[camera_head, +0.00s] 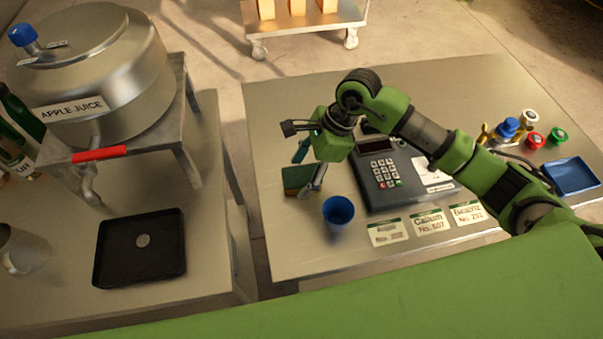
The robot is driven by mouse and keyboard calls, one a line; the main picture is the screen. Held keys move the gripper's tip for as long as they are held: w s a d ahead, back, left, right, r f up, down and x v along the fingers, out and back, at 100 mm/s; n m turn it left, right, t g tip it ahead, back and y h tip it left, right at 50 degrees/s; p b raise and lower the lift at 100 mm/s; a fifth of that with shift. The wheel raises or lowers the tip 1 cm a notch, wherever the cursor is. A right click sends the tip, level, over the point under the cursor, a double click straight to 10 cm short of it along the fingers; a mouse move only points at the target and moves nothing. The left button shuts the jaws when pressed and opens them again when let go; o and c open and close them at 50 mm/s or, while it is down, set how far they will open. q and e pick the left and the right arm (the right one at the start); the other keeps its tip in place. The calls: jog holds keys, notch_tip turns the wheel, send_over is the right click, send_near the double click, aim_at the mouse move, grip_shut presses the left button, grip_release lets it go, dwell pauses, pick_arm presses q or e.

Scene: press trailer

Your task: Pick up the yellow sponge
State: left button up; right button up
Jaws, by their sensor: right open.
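A small block with a dark green top and a yellow-brown edge, which looks like the sponge (293,181), lies on the right-hand metal table, left of the blue cup. My right gripper (305,173) reaches in from the right and hangs just over the sponge's right side. Its fingers are apart, one towards the back and one at the sponge's right front, and hide part of it. I cannot tell whether they touch it. My left gripper is out of view.
A blue cup (338,212) stands close to the front right of the sponge. A card terminal (387,176) and name cards (429,225) lie further right. Coloured caps (536,140) and a blue tray (571,176) are at far right. A black tray (140,265) lies on the left table.

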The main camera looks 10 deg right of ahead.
jog(key=shift+a+f, duration=0.15)
jog(key=shift+f, duration=0.3)
jog(key=shift+f+b, duration=0.25)
jog(key=shift+b, duration=0.3)
dwell(0.4)
jog(key=c, duration=0.8)
